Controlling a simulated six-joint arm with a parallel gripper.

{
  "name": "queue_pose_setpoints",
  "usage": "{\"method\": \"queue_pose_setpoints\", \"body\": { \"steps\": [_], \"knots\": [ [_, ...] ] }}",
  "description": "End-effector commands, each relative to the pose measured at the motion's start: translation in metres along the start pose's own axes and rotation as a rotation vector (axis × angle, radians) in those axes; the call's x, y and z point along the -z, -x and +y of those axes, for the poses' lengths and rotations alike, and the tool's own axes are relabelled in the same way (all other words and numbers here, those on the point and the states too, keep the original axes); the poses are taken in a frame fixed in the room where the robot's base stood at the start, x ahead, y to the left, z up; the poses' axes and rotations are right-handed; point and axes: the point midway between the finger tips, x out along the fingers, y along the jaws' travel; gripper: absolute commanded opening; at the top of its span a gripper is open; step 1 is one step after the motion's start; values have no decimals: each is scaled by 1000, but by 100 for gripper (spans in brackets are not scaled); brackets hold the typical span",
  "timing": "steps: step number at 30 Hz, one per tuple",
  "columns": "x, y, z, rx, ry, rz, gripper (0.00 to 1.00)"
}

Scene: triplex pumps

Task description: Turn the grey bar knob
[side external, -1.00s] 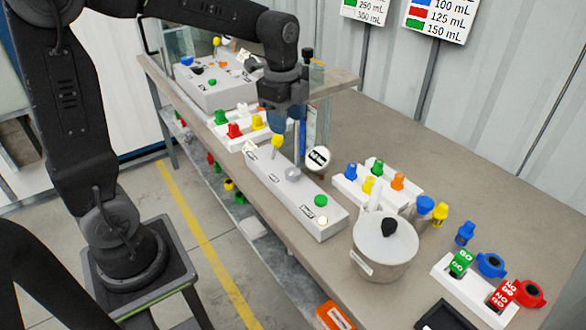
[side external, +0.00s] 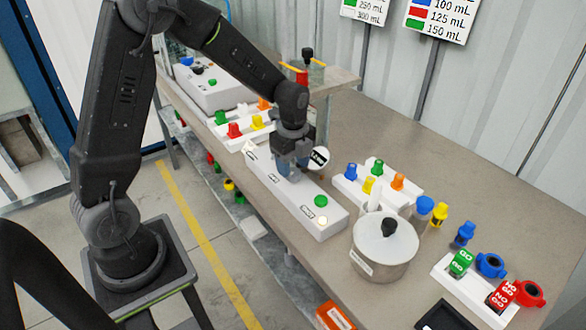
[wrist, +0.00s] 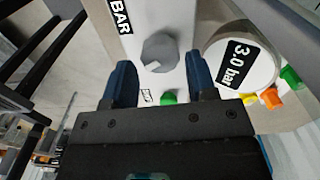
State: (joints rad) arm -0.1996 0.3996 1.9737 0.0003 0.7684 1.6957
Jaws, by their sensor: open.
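The grey knob (wrist: 160,52) shows in the wrist view on the white panel box (wrist: 180,14), below a label reading BAR. It has a small white mark on it. My gripper (wrist: 162,72) is open, with one dark blue finger on each side of the picture and the knob just beyond the fingertips, between their lines. I cannot tell whether a finger touches it. In the side external view my gripper (side external: 293,167) points down over the middle of the panel box (side external: 318,219) and hides the knob.
A lidded pot (side external: 385,245) and a white rack (side external: 376,190) with coloured pieces stand to the right.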

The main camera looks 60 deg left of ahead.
Motion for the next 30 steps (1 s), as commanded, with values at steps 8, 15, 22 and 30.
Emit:
{"method": "queue_pose_setpoints", "body": {
  "steps": [8,15,22,30],
  "knots": [
    [0,-19,0,0,0,0,52],
    [0,-19,0,1,0,0,52],
    [0,-19,0,1,0,0,30],
    [0,-19,0,1,6,0,18]
  ]
}}
